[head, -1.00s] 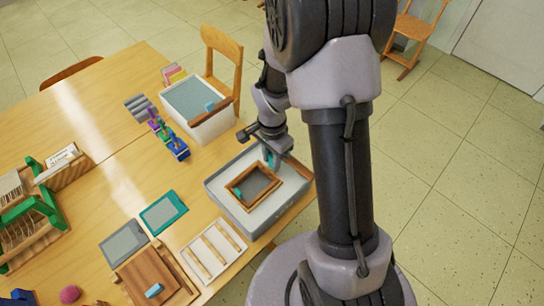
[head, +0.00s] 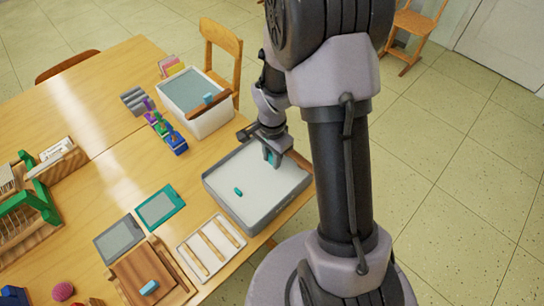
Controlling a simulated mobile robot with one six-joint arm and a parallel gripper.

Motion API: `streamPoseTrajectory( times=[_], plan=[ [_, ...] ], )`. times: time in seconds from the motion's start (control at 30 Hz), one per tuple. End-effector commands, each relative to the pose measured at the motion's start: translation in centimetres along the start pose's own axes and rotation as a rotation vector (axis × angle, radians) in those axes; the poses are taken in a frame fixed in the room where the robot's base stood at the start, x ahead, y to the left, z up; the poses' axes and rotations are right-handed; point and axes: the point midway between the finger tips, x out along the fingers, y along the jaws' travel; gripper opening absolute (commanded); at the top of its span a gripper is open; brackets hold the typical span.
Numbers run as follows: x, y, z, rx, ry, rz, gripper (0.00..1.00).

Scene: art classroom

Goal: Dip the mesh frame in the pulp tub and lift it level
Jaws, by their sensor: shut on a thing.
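The grey tub (head: 222,206) stands at the table's right edge, filled with pale, whitish pulp (head: 255,195). The mesh frame's wooden border and mesh are hidden below the pulp. Its teal tab (head: 238,191) shows at the surface on the left side of the tub. My gripper (head: 272,158) is over the tub's far right part. It is shut on a second teal part, seemingly the frame's other tab. The fingertips are small and partly hidden, and the frame's tilt cannot be told.
A white tub (head: 210,121) with grey-blue contents stands behind. Near the front are a slatted rack (head: 209,247), a wooden board (head: 140,283) and two flat screens (head: 160,207). A green rack (head: 30,205) is at left. The table's middle is mostly clear.

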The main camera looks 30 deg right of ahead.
Motion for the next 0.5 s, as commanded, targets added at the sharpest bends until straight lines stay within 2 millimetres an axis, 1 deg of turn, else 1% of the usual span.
streamPoseTrajectory(
  times=[0.33, 0.5],
  plan=[
    [-0.06, -0.01, 0.0, 0.0, 0.0, 0.0, 0.0],
    [-0.95, -0.02, -0.01, 0.0, 0.0, -0.001, 0.0]
  ],
)
